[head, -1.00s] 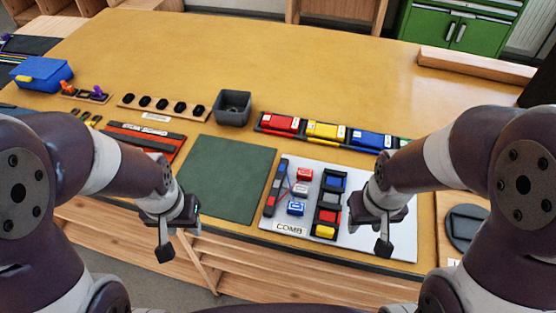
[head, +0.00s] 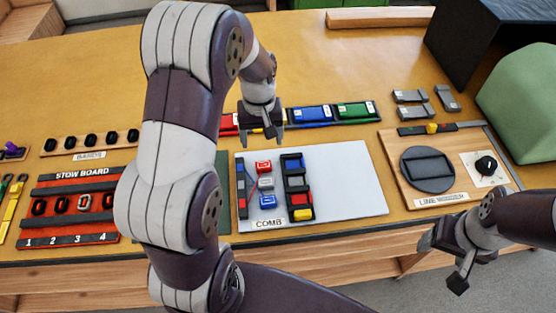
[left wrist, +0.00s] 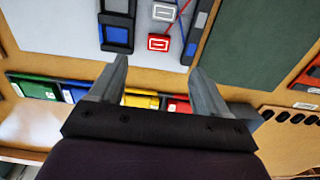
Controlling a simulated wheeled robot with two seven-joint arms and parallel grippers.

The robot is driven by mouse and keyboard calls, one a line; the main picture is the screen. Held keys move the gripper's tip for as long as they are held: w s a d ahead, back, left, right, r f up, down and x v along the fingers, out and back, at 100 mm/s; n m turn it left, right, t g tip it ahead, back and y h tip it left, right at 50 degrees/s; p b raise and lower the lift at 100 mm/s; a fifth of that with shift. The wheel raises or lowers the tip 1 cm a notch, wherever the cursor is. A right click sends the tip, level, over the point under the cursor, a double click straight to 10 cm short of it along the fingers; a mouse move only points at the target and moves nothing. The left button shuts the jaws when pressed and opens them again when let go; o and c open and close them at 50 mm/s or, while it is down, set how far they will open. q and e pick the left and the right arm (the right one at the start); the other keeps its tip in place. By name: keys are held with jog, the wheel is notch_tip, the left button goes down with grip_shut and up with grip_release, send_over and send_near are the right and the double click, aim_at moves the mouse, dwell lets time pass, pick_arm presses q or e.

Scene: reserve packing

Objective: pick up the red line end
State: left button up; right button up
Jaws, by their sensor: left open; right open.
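The red line end (head: 263,166) is a small red block with a white label. It lies on the pale COMB board (head: 345,185), behind a grey line end (head: 265,183) and a blue line end (head: 267,200). In the left wrist view the red line end (left wrist: 158,42) lies just past the gap between my fingertips, with a thin red line beside it. My left gripper (head: 261,138) is open and empty above the board's back edge, behind the red line end. It also shows in the left wrist view (left wrist: 158,68). My right gripper (head: 442,265) is open and empty at the table's front right.
A dark comb (head: 297,185) with coloured slots stands right of the line ends; a dark strip (head: 242,188) stands left. Blue (head: 312,114) and green (head: 355,110) cases line the back. The line winder (head: 428,168) sits right. The board's right part is clear.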

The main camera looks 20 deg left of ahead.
pick_arm(q)
jog(key=p, duration=0.1)
send_over(264, 164)
jog(key=s, duration=0.1)
jog(key=shift+n, duration=0.3)
jog(key=f, duration=0.6)
jog(key=shift+a, duration=0.3)
jog(key=f, duration=0.2)
jog(key=f+p, duration=0.1)
jog(key=f, duration=0.1)
jog(key=w+f+p, duration=0.1)
jog(key=f, duration=0.1)
jog(key=shift+d+f, duration=0.15)
jog(key=shift+d, duration=0.15)
jog(key=shift+a+f, duration=0.1)
jog(key=shift+f, duration=0.15)
jog(key=c, duration=1.1)
jog(key=shift+c, duration=0.2)
jog(key=shift+r, duration=0.15)
